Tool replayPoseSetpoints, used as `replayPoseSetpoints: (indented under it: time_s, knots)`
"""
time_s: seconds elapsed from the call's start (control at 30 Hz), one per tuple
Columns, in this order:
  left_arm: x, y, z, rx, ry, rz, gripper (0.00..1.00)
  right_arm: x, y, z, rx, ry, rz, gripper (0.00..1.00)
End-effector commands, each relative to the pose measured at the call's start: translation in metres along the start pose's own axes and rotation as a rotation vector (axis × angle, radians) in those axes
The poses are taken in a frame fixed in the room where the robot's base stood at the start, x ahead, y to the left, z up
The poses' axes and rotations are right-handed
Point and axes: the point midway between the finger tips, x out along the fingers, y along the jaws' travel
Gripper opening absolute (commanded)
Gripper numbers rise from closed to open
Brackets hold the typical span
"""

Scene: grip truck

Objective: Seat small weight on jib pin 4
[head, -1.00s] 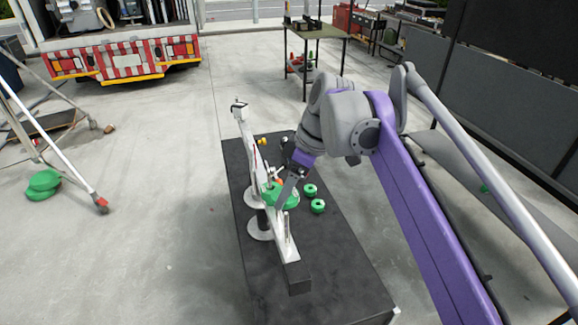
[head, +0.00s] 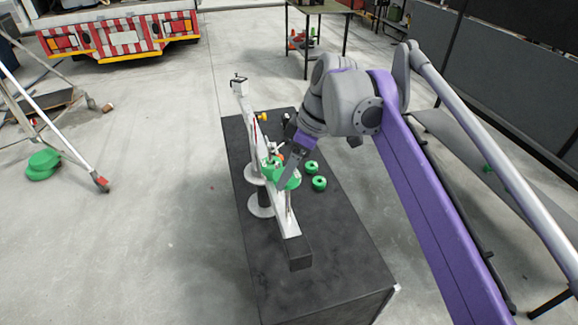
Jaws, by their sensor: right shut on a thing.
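The white jib (head: 249,115) lies lengthwise on a dark bench top, with thin upright pins along it and a dark block at its near end. A pin (head: 288,203) stands near that end; I cannot read pin numbers. My right gripper (head: 285,179) reaches down from the right over the jib, shut on a green weight (head: 293,181). The gripper partly hides this weight, and I cannot tell whether a pin passes through it. More green shows just left of it on the jib. Two small green weights (head: 310,168) (head: 319,183) lie on the bench right of the jib. My left gripper is out of view.
The dark bench (head: 330,250) has clear room at its near end. Stacked green discs (head: 43,164) and a ladder-like stand (head: 70,150) are on the floor at left.

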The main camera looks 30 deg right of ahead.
Motion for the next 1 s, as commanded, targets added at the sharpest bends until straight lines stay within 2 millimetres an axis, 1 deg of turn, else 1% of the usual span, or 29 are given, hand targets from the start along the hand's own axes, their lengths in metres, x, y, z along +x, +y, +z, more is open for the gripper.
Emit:
replayPoseSetpoints:
  time_s: [0.03, 0.5, 1.0]
  knots:
    - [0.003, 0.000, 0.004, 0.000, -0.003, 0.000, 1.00, 0.004, 0.000, 0.002, 0.000, 0.000, -0.001, 0.00]
    - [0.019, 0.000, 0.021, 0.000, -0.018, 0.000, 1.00, 0.024, 0.000, 0.010, 0.000, 0.000, 0.000, 0.00]
    - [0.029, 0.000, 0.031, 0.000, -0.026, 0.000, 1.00, 0.046, 0.000, 0.019, 0.000, 0.001, 0.000, 0.00]
